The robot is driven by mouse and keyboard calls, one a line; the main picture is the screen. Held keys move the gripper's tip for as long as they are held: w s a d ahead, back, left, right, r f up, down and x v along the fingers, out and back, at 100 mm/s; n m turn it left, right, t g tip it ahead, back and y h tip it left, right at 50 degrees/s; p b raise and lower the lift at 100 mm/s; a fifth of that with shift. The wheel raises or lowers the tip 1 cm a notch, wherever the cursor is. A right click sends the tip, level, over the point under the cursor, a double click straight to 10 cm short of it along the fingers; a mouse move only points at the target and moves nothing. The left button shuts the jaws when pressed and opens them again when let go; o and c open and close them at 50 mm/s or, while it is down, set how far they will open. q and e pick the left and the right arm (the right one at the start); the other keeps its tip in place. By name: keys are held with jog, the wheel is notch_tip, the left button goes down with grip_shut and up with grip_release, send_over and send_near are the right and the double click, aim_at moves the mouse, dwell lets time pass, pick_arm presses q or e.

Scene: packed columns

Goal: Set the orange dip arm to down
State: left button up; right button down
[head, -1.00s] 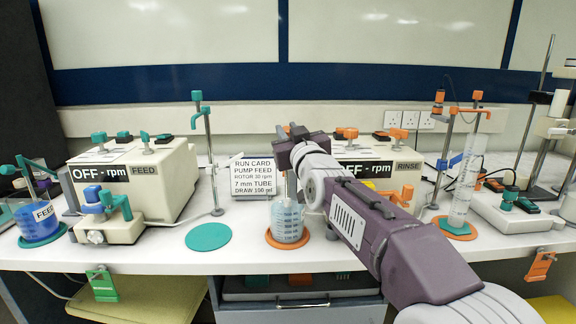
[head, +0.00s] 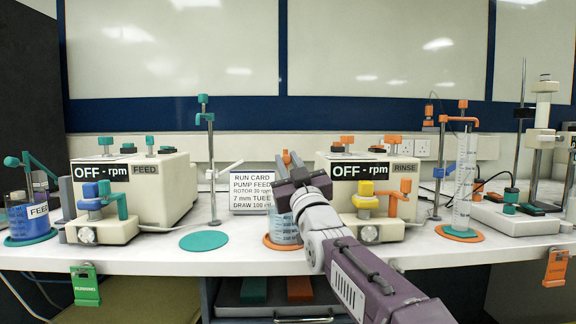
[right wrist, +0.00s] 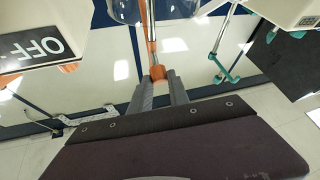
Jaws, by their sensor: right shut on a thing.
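The orange dip arm shows in the head view as a small orange end (head: 286,157) above the middle beaker (head: 284,230). Most of it is hidden behind my right gripper (head: 290,170). In the right wrist view its orange knob (right wrist: 157,72), on a metal rod, sits between the fingertips of my right gripper (right wrist: 158,80), which is shut on it. The beaker stands on an orange mat (head: 272,243). I cannot tell how far the arm is tilted. My left gripper is out of view.
The feed pump (head: 165,185) is at left and the rinse pump (head: 335,172) at right, close to my right arm. A measuring cylinder (head: 464,190) stands further right.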

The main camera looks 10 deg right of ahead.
jog(key=shift+w+f, duration=0.2)
jog(key=shift+f, duration=0.35)
jog(key=c, duration=1.3)
grip_release()
jog(key=shift+o, duration=0.2)
jog(key=shift+r, duration=0.1)
jog(key=shift+r, duration=0.1)
jog(key=shift+s, duration=0.1)
jog(key=shift+s, duration=0.25)
jog(key=p+v, duration=0.1)
jog(key=v, duration=0.7)
jog(key=shift+s+f, duration=0.25)
